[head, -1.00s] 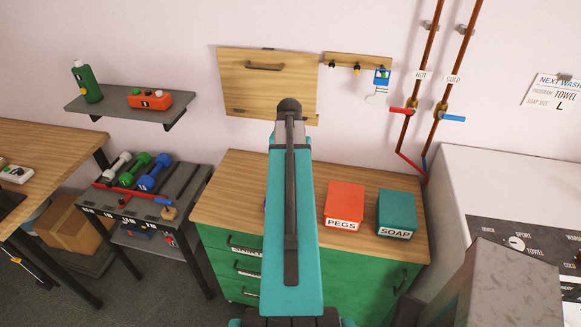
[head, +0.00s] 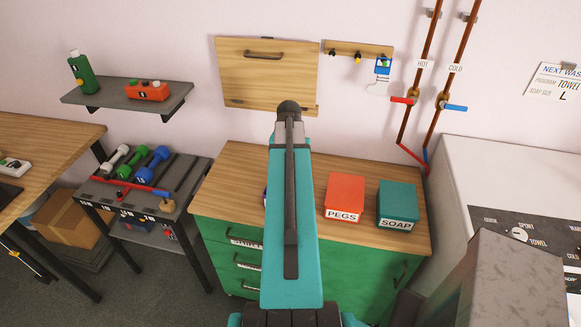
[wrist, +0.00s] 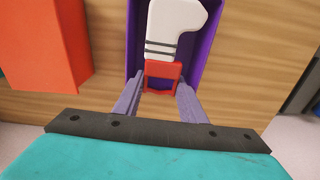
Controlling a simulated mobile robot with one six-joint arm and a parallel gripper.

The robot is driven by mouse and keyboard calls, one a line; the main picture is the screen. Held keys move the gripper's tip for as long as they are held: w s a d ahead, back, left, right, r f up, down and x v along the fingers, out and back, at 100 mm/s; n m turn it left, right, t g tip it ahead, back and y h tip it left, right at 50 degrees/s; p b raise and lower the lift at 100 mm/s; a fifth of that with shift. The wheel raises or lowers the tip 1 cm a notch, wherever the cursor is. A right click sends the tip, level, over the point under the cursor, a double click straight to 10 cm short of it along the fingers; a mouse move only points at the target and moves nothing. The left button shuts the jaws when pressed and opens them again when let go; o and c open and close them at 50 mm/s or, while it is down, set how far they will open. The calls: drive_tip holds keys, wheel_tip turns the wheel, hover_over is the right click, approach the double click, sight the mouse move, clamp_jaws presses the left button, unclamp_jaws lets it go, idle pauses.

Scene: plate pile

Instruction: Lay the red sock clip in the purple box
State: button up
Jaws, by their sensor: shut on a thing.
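The red sock clip (wrist: 162,72) is between the two grey-purple fingers of my gripper (wrist: 160,84), which is shut on it. A white sock (wrist: 170,28) with dark stripes hangs from the clip and lies away from the fingers. The purple box (wrist: 207,62) is behind them in the wrist view, with its walls on both sides of the sock. I cannot tell whether the sock or clip touches the box floor. In the head view my arm hides the gripper, the clip and nearly all of the purple box; only a sliver of purple (head: 265,198) shows.
The orange-red PEGS box (head: 344,193) and the teal SOAP box (head: 398,201) stand right of my arm on the wooden top (head: 228,187) of the green cabinet. A rail with hooks (head: 344,49) is on the wall behind. The wooden top left of my arm is clear.

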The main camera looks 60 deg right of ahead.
drive_tip(key=o, duration=1.1)
drive_tip(key=shift+r, duration=0.15)
drive_tip(key=shift+s+a+r+b, duration=0.15)
drive_tip(key=shift+r+b, duration=0.95)
drive_tip(key=shift+r, duration=2.3)
drive_tip(key=shift+w+a+r+b, duration=0.15)
drive_tip(key=shift+r+b, duration=0.9)
drive_tip(key=shift+r, duration=2.3)
drive_tip(key=shift+s, duration=0.2)
